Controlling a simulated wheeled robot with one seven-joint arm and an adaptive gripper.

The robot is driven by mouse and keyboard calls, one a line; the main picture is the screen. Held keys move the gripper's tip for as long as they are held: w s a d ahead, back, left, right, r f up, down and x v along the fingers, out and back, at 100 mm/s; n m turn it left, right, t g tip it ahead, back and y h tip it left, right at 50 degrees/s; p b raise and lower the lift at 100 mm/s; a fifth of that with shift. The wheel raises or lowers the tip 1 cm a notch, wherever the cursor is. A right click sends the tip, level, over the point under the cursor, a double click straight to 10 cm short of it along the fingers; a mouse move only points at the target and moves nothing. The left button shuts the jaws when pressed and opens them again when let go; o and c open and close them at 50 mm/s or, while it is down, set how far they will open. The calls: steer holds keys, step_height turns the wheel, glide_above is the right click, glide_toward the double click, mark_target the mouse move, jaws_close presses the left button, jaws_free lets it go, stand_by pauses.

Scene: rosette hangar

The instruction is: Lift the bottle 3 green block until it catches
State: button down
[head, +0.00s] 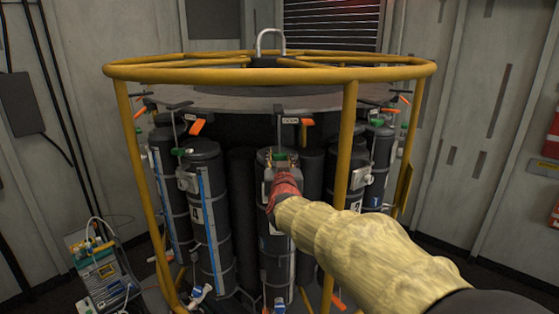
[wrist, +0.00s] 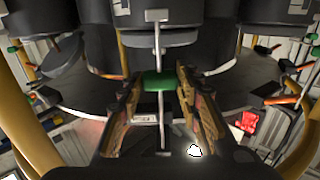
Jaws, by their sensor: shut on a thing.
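The green block (head: 281,155) sits at the top of the middle dark bottle (head: 277,250), on the near side of the rosette. In the wrist view the green block (wrist: 158,82) is on a thin upright rod (wrist: 157,45). My gripper (head: 281,167) reaches to it from the front right and is shut on it. In the wrist view my gripper's fingers (wrist: 158,76) lie on either side of the block. My gripper and red cuff cover part of the bottle, and I cannot read its number.
A yellow ring frame (head: 270,72) with posts surrounds the rosette; one post (head: 345,150) stands just right of my gripper. Neighbouring bottles (head: 208,215) stand close on both sides. An orange lever (head: 307,122) hangs above the block. An equipment box (head: 105,272) stands at lower left.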

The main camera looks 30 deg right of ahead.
step_height(320, 180, up, 8)
steer(key=p, duration=0.4)
stand_by(1.1)
steer(key=c, duration=1.3)
jaws_free()
steer(key=shift+c, duration=0.2)
steer(key=shift+o, duration=0.4)
steer(key=v, duration=0.9)
steer(key=shift+p, duration=0.4)
